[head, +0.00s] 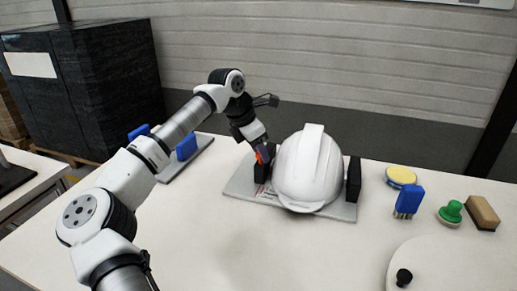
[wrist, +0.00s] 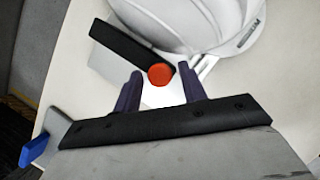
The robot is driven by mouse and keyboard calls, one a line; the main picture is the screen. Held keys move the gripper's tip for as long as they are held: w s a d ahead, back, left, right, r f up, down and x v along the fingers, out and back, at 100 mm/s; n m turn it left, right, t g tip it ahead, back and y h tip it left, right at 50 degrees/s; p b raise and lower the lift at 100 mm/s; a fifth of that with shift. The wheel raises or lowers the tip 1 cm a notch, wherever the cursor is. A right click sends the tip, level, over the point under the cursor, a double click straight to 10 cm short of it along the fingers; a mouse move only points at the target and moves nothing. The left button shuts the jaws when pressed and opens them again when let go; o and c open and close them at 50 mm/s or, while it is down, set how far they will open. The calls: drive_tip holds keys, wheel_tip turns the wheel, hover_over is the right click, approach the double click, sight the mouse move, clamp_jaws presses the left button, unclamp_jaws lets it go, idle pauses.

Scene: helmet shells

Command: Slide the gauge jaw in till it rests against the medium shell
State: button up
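The white helmet shell (head: 307,170) sits on a grey gauge plate (head: 240,180) between two black upright jaws. The left jaw (head: 262,170) is partly hidden by my gripper (head: 263,154) and stands close to the shell; I cannot tell whether they touch. The right jaw (head: 353,179) stands at the shell's right side. In the wrist view, a round orange-red knob (wrist: 160,74) lies between my two dark fingertips, with a gap on each side. A black jaw bar (wrist: 132,45) lies just beyond it, beside the shell (wrist: 195,18). My gripper is open.
Another gauge with blue jaws (head: 187,147) stands at left, partly behind my arm. At right are a yellow round pad (head: 400,175), a blue brush (head: 408,202), a green-handled tool (head: 450,213) and a brown block (head: 482,213). The table's front middle (head: 270,250) is clear.

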clamp_jaws()
drive_tip(key=shift+d, duration=0.1)
drive_tip(key=shift+o, duration=1.1)
unclamp_jaws()
drive_tip(key=v, duration=1.3)
drive_tip(key=shift+r, duration=0.4)
drive_tip(key=shift+s, duration=0.15)
